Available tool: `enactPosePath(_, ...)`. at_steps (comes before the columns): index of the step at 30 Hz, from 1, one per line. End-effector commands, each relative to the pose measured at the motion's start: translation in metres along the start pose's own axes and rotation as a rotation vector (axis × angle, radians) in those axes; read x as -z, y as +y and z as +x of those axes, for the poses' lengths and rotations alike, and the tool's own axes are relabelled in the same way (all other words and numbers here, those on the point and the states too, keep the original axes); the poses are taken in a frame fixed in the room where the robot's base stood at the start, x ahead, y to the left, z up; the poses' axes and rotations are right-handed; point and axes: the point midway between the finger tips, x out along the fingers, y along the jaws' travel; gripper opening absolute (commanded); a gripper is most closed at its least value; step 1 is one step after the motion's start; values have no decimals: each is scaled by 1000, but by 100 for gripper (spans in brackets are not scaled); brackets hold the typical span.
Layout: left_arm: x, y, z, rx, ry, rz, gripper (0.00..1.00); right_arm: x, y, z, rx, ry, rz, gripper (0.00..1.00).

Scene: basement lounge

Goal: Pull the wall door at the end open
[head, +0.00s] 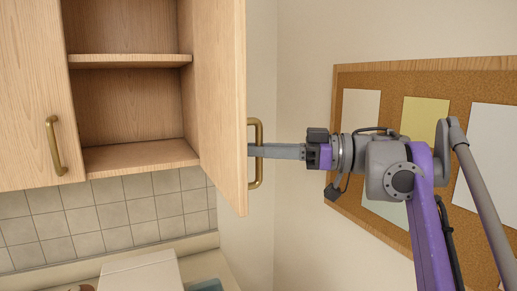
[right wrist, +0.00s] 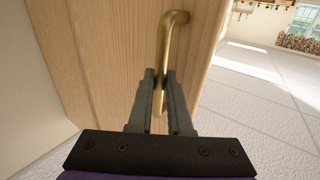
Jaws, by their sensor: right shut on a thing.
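The end wall door (head: 223,95) is a light wood cabinet door, swung open so that it stands out from the cabinet (head: 130,60) and its shelves show. Its brass bar handle (head: 255,128) is on the door's outer face. My right gripper (head: 262,151) reaches in from the right and is shut on the handle. In the right wrist view, the fingers (right wrist: 160,80) close around the lower part of the brass handle (right wrist: 171,38), against the wood door (right wrist: 110,45). My left gripper is not in view.
A shut neighbouring door (head: 30,95) with a brass handle is at the left. Below are a tiled backsplash (head: 110,215) and a counter with a white box-like thing (head: 140,272). A cork board (head: 440,85) hangs on the wall behind my right arm.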

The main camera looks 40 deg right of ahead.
Motion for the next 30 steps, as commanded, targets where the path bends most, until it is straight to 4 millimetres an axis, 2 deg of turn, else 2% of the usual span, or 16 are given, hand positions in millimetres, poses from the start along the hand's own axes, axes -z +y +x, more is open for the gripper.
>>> enactPosePath(8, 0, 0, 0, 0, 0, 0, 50, 2, 1, 0, -3, 4, 0, 0)
enactPosePath(9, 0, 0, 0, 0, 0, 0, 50, 2, 1, 0, -2, 4, 0, 21)
enactPosePath(13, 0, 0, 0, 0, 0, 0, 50, 1, 0, 0, -1, 3, 0, 44)
enactPosePath(14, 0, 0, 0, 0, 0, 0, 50, 1, 0, 0, -1, 3, 0, 47)
enactPosePath(23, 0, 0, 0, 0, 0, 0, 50, 0, 0, -1, -1, 0, 0, 47)
enactPosePath(26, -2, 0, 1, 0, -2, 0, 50, 0, 1, -9, -3, 0, 0, 47)
enactPosePath(30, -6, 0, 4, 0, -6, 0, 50, -1, 1, -33, -6, 0, 0, 47)
